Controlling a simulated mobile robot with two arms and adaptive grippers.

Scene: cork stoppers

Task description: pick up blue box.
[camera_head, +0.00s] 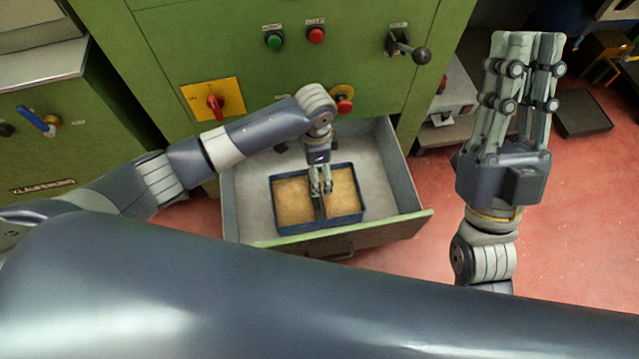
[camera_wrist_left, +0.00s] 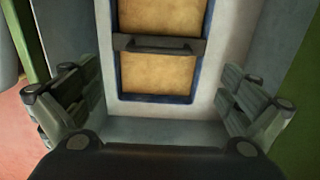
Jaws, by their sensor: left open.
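The blue box (camera_head: 319,228) lies inside the open drawer, a shallow tray with a blue rim and tan cork-like contents in two compartments. A dark divider with a raised handle bar (camera_wrist_left: 160,45) crosses its middle. My left gripper (camera_head: 321,190) points down over the box in the head view and hides part of the divider. In the left wrist view its fingers (camera_wrist_left: 155,100) are spread wide and empty, with the box beyond them; the handle is between their directions, apart from both. My right gripper (camera_head: 530,36) points up at the right, away from the drawer, with nothing visible in it.
The grey drawer (camera_head: 400,170) extends from a green cabinet (camera_head: 270,80) with buttons, a yellow-plated red switch (camera_head: 214,102) and a black lever (camera_head: 410,48). Its walls surround the box, with bare floor around it. My left arm crosses the drawer's left side. Red floor lies at right.

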